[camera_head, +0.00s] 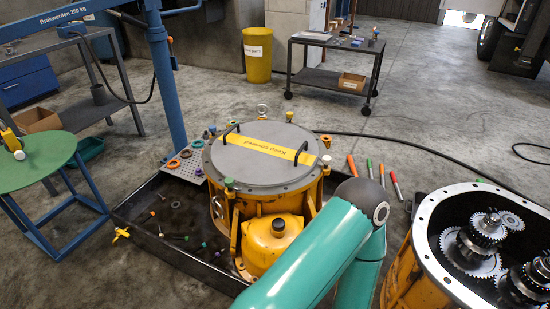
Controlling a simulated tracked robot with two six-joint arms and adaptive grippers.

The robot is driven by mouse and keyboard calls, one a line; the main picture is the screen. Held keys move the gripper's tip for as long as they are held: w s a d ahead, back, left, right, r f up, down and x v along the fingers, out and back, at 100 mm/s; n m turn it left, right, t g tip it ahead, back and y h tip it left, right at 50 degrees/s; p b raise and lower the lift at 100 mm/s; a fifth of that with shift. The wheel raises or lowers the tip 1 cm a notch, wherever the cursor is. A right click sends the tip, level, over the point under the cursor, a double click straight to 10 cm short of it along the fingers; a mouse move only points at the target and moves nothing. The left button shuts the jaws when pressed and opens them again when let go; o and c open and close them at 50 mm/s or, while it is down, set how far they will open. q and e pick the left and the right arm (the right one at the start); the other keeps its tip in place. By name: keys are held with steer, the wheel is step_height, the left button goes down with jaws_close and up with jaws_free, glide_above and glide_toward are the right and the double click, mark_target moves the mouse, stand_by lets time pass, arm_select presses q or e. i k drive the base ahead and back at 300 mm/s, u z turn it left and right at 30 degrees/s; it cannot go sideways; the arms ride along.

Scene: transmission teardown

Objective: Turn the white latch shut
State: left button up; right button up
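The yellow transmission housing (262,217) stands in a black tray (205,262), with a round grey cover (258,168) on top. Several small latches with coloured tops sit around the cover's rim. A white-topped one, which looks like the white latch (326,160), is at the right edge. I cannot tell from here whether it is turned shut. One teal arm of mine comes up from the bottom and bends just right of the housing. Its gripper is hidden or out of the frame. My other gripper is not in view either.
An open housing with gears (480,245) stands at the right. Coloured-handled tools (375,169) lie behind the arm's elbow. A green round table (38,160) stands at the left, by a blue crane post (165,80). A cart (335,65) and yellow bin (257,55) are behind.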

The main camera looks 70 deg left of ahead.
mark_target(325, 160)
steer(key=z, duration=0.7)
steer(key=i, duration=0.15)
steer(key=u, duration=1.95)
steer(key=k, duration=0.6)
steer(key=z, duration=5.65)
steer(key=k, duration=0.7)
steer(key=u, duration=5.85)
